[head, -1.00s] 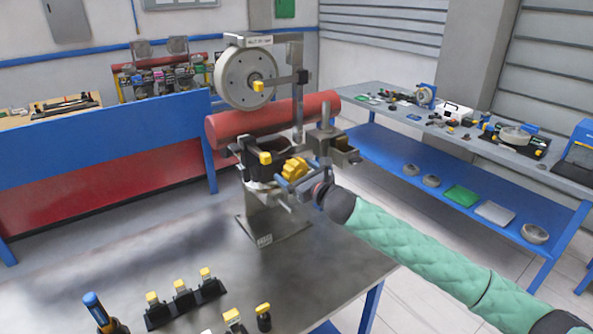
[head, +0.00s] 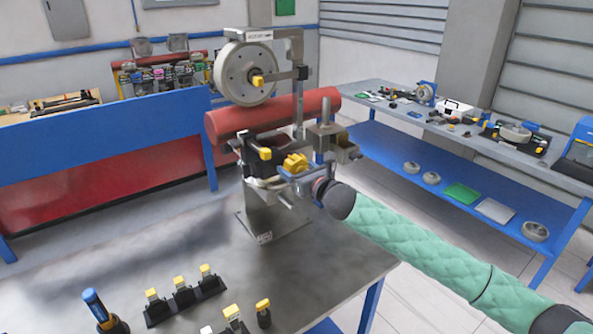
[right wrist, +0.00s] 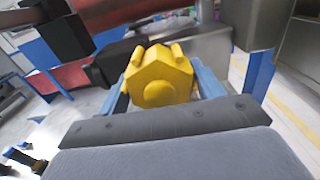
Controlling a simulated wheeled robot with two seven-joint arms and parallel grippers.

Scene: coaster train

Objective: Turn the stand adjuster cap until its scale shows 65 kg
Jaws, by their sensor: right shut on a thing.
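The yellow adjuster cap (head: 295,163) sits on the side of the metal stand (head: 276,228), below the red roller. My right gripper (head: 291,172) is at the cap, its arm coming in from the right. In the right wrist view the cap (right wrist: 158,77) is a ribbed yellow knob between two blue fingers (right wrist: 160,88), and the gripper is shut on it. The scale and its reading cannot be made out in either view. My left gripper is not in view.
A red roller (head: 230,121) and a grey wheel (head: 240,76) are above the cap. Several yellow-topped pieces (head: 180,282) and a blue-handled tool (head: 97,309) stand on the front of the table. The table's middle left (head: 150,245) is clear.

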